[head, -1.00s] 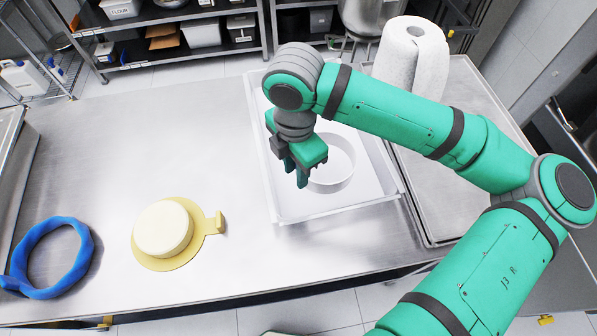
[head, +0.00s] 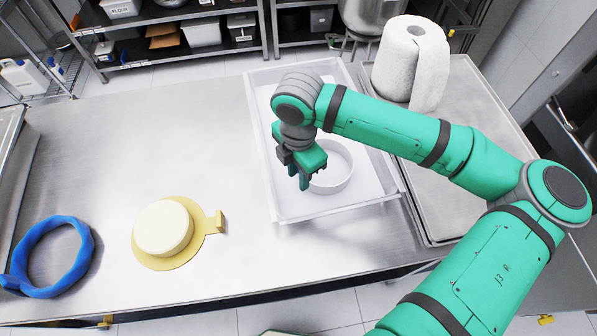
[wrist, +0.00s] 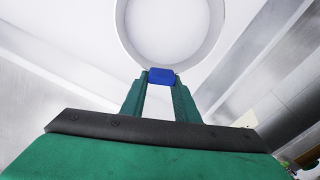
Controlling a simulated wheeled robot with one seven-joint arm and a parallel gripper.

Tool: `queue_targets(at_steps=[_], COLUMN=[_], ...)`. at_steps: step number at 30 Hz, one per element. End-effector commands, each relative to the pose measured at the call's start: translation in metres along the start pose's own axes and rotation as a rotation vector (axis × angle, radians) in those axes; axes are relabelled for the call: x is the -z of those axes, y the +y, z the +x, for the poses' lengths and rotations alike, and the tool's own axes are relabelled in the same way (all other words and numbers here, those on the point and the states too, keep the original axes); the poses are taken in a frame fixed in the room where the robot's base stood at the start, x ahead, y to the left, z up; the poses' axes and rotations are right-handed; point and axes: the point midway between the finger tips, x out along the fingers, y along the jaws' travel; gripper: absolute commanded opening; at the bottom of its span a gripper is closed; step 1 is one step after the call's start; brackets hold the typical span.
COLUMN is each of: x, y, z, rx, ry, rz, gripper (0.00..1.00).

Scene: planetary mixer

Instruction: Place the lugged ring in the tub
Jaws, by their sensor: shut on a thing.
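The lugged ring is a white round band (head: 347,183) inside the outline of the white tub (head: 330,212), toward its front. In the wrist view the ring (wrist: 128,45) fills the top, with a blue lug (wrist: 161,76) on its near side. My gripper (head: 304,186) points down at the ring's left side. In the wrist view my gripper (wrist: 160,80) has its fingertips on both sides of the blue lug, shut on it. The ring looks about level. I cannot tell whether it touches the tub floor. My gripper hides part of its left side.
A yellow flanged piece with a cream disc (head: 163,228) and a blue wavy ring (head: 88,250) lie on the steel table (head: 180,130) to the left. A paper towel roll (head: 395,62) stands on a tray (head: 465,110) right of the tub.

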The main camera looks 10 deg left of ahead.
Motion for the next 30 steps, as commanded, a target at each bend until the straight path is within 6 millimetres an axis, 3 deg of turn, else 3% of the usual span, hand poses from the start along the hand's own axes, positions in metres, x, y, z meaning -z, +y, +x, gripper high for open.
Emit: queue_targets(at_steps=[1,2,3,4,17,30], x=[0.0,0.0,0.0,0.0,0.0,0.0], y=[0.0,0.0,0.0,0.0,0.0,0.001], z=[0.002,0.001,0.001,0.001,-0.008,-0.09], rx=[0.0,0.0,0.0,0.0,0.0,-0.001], ry=[0.001,0.001,0.0,0.0,0.0,-0.001], rz=[0.0,0.0,0.0,0.0,0.0,0.0], gripper=[0.01,0.35,0.45,0.47,0.47,0.47])
